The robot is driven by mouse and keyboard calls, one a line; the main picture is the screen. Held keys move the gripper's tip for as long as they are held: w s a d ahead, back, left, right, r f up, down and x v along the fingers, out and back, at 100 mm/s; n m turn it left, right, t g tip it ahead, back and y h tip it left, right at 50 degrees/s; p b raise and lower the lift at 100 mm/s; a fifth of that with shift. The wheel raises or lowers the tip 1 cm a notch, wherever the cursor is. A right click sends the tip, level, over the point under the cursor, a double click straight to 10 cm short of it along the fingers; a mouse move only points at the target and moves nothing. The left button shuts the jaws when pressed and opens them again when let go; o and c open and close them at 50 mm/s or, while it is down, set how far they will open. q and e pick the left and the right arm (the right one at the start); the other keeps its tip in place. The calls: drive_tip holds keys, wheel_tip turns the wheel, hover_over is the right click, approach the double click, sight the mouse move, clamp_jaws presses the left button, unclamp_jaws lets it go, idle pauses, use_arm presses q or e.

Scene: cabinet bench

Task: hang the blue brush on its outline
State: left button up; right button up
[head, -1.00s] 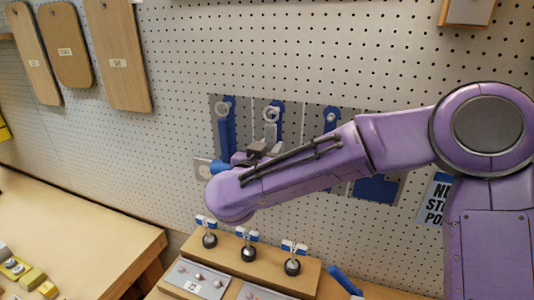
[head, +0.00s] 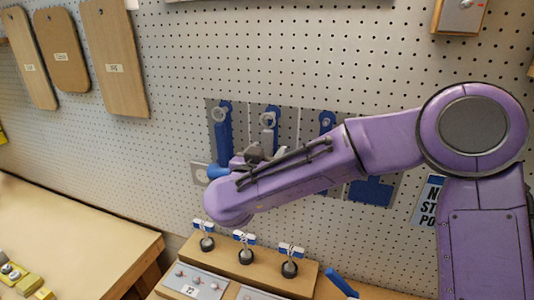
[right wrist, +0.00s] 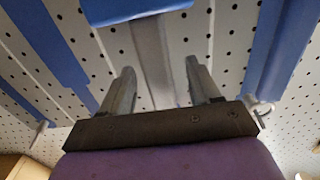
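My right gripper (head: 255,153) is raised in front of the pegboard panel, partly hidden behind my purple arm. In the right wrist view its two fingers (right wrist: 160,80) stand either side of a grey bar, which appears to be the handle of the blue brush (right wrist: 145,8). The brush's blue part lies beyond the fingertips. A blue piece (head: 217,171), apparently the same brush, shows at the arm's left side. Blue outlines (head: 223,135), (head: 270,120) and (head: 327,121) show on the grey panel; my arm covers their lower parts. My left gripper is out of view.
A wooden stand (head: 262,277) below carries several small upright items with blue-and-white tags. A blue bar (head: 342,284) sticks up at its right. Wooden boards (head: 115,60) hang at upper left. A bench (head: 75,235) is at lower left.

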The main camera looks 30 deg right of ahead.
drive_tip(key=shift+s+a+f, duration=0.1)
drive_tip(key=b+v, duration=0.4)
drive_tip(key=v, duration=0.6)
drive_tip(key=shift+a, duration=0.1)
